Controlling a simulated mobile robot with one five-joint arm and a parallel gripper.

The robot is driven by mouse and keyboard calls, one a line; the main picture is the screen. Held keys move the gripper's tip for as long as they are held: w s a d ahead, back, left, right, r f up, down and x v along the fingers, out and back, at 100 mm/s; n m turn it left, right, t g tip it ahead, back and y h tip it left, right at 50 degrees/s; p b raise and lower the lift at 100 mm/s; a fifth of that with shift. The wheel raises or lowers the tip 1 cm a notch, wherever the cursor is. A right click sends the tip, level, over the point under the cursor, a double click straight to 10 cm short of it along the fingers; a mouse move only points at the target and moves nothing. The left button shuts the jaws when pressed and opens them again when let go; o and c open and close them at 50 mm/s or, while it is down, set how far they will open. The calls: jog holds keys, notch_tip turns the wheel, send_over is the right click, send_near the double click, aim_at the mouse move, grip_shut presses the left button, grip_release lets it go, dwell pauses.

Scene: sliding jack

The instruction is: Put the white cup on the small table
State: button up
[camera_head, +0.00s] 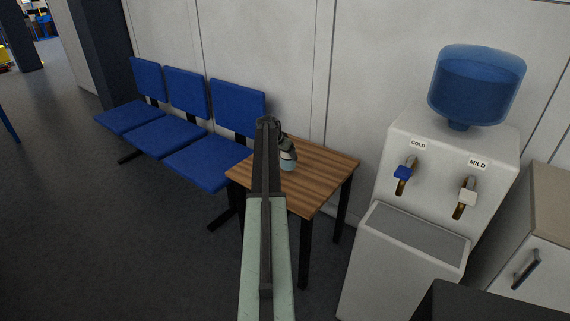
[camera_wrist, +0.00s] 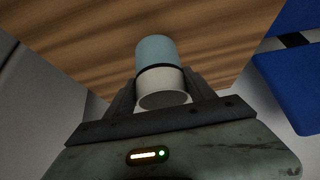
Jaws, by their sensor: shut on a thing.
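The small table (camera_head: 325,171) has a striped wooden top and dark legs. It stands between the blue chairs and the water dispenser, and its top also shows in the wrist view (camera_wrist: 85,40). My gripper (camera_head: 286,150) is over the table top, partly hidden behind my arm. In the wrist view my gripper (camera_wrist: 160,84) is shut on the cup (camera_wrist: 157,54), one finger on each side.
A row of blue chairs (camera_head: 172,133) stands left of the table along the wall. A white water dispenser (camera_head: 425,190) with a blue bottle (camera_head: 476,85) stands to the right, beside a cabinet (camera_head: 535,237). The table's right part is bare. The floor at left is clear.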

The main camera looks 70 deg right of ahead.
aim_at(286, 159)
jog(key=shift+w+d, duration=0.4)
jog(key=shift+w, duration=0.05)
notch_tip(286, 159, down, 4)
jog(key=b, duration=0.4)
jog(key=shift+r, duration=0.2)
jog(key=shift+f, duration=0.15)
jog(key=o, duration=1.8)
